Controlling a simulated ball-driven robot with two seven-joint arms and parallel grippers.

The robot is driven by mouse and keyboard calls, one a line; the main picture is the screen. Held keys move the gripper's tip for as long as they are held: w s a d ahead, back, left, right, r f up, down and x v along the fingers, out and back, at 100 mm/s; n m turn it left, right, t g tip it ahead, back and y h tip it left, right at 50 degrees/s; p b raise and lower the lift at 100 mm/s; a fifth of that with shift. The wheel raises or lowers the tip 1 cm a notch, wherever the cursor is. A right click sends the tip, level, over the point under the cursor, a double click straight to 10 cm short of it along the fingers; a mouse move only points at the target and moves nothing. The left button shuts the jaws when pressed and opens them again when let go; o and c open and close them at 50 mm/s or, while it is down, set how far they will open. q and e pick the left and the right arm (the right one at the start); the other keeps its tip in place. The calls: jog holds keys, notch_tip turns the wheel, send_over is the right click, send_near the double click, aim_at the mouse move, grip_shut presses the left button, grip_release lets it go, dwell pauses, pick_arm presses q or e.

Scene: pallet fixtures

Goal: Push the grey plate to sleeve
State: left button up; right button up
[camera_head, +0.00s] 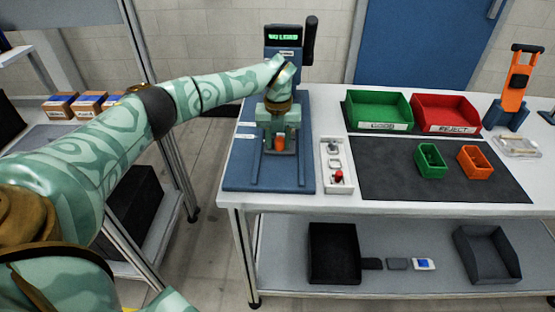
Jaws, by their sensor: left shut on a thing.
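My left gripper (280,140) reaches down over the blue press fixture (238,175) at the left end of the table. Its fingers are shut around a small orange piece (280,144) between the fixture's two rails. I cannot clearly make out the grey plate or the sleeve; the gripper and wrist cover that part of the fixture. A display (285,38) at the fixture's top shows green text that looks like "NO LOAD". My right gripper is out of view.
A white control box with a red button (339,175) stands right of the fixture. A green bin (380,111) and a red bin (446,114) stand behind a dark mat (390,182) with small green (431,161) and orange (474,162) bins. An orange-and-blue stand (516,90) is far right.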

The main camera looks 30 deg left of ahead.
pick_arm(q)
jog(key=shift+w+a+f+b, duration=0.25)
jog(key=shift+w+f+b, duration=0.65)
jog(key=shift+b, duration=0.1)
jog(key=shift+w+a+r, duration=0.15)
jog(key=shift+w+a, duration=0.05)
jog(key=shift+w, duration=0.05)
jog(key=o, duration=0.7)
jog(key=shift+d, duration=0.1)
jog(key=shift+c, duration=0.2)
jog(key=shift+r, duration=0.15)
jog(key=r+p, duration=0.1)
jog(key=r, duration=0.1)
jog(key=r+p, duration=0.2)
jog(key=w+r+p, duration=0.1)
jog(key=r, duration=0.2)
jog(key=shift+a+p, duration=0.2)
jog(key=shift+p, duration=0.2)
jog(key=shift+r+p, duration=0.4)
jog(key=shift+r, duration=0.2)
jog(key=shift+s+a, duration=0.1)
